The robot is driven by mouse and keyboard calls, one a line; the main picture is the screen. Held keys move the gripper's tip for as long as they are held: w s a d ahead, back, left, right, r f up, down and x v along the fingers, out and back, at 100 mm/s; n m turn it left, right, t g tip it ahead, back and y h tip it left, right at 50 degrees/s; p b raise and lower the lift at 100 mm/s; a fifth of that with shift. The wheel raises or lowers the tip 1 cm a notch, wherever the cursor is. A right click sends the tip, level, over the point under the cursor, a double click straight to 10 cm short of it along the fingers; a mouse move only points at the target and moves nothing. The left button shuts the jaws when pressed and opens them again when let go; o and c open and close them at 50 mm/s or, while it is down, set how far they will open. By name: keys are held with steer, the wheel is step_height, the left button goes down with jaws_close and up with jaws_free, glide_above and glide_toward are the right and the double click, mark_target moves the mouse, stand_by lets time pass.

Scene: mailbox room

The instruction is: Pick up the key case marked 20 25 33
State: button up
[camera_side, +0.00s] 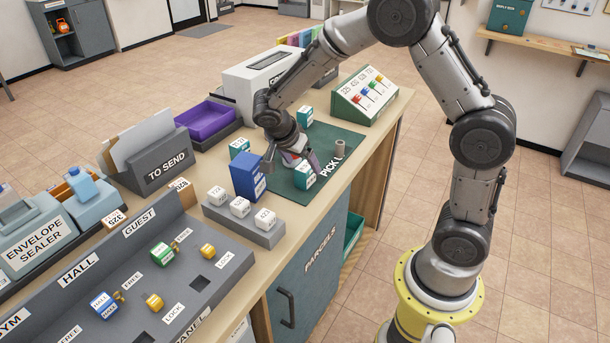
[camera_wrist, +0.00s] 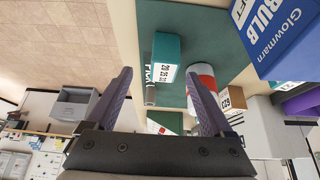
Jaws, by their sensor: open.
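A teal key case (camera_side: 304,176) with a white label stands on the green mat (camera_side: 329,141), close in front of my gripper (camera_side: 291,164). In the wrist view this key case (camera_wrist: 167,48) shows a label whose small digits seem to read 20 25 33. It appears between and beyond the tips of my open gripper (camera_wrist: 160,73), which holds nothing. A red and white can (camera_wrist: 202,82) stands close beside the case, near the right finger. Other teal cases stand behind the gripper (camera_side: 306,115) and to its left (camera_side: 239,147); their labels are too small to read.
A blue bulb box (camera_side: 247,177) stands left of the mat, near a grey block with white cubes (camera_side: 243,222). A small grey cylinder (camera_side: 339,148) stands on the mat's right.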

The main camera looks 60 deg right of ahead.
mark_target(302, 169)
steer(key=shift+w+x, duration=0.15)
steer(key=shift+x, duration=1.55)
steer(key=shift+w+x, duration=0.15)
steer(key=shift+x, duration=1.55)
steer(key=shift+a, duration=0.2)
steer(key=shift+c, duration=0.2)
jaws_close()
